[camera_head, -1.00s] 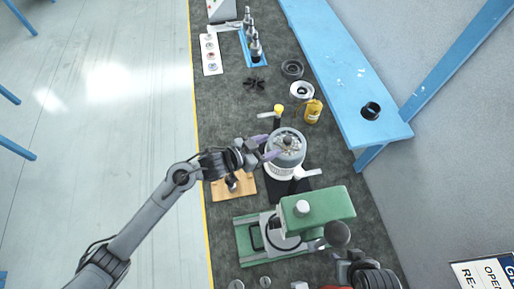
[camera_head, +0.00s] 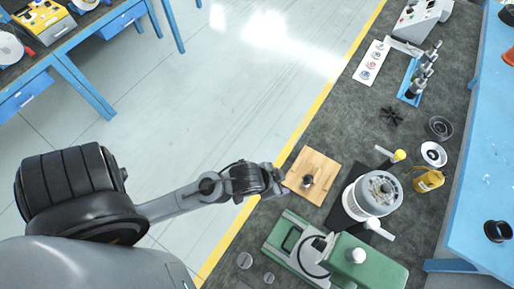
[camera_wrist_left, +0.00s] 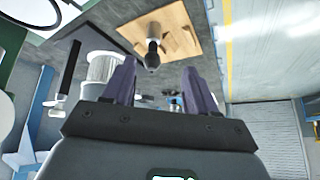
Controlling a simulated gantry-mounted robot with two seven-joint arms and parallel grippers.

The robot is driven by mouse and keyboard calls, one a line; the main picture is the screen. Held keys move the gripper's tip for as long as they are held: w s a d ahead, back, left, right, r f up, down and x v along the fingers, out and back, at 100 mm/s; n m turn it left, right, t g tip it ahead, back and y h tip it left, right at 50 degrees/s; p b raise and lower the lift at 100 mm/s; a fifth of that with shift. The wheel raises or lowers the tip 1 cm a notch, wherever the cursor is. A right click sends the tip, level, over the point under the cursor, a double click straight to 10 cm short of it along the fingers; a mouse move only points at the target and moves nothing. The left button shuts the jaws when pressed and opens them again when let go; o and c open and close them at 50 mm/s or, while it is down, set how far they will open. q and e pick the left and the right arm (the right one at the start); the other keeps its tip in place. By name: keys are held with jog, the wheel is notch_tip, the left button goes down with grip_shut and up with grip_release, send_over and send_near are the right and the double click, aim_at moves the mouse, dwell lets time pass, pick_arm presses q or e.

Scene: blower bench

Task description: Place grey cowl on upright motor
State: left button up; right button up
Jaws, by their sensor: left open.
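The upright motor (camera_head: 372,207), a pale finned cylinder, stands on a black base right of centre in the head view. What looks like the grey cowl (camera_head: 367,181) is a grey ring around the motor's top, with the inner top parts showing through. How fully it is seated cannot be told. In the left wrist view the motor's pale finned side (camera_wrist_left: 103,66) is at the left, beyond my fingers. My left gripper (camera_head: 280,180) is open and empty, left of the motor and clear of it; its purple fingers (camera_wrist_left: 160,75) are apart. My right gripper is out of view.
A wooden board (camera_head: 318,165) with a dark upright part (camera_head: 307,181) lies between my left gripper and the motor. A green press (camera_head: 368,268) stands in front. A yellow bottle (camera_head: 428,180), white ring (camera_head: 433,154) and dark ring (camera_head: 440,127) are right and behind.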

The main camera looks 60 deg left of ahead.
pick_arm(q)
jog(key=s+a+n+g, duration=0.1)
jog(key=s+a+g, duration=0.1)
jog(key=s, duration=0.6)
jog(key=shift+a+f+g+y, duration=0.35)
jog(key=shift+a+g+y, duration=0.05)
jog(key=shift+g, duration=0.1)
notch_tip(320, 180, up, 21)
jog(key=p, duration=2.1)
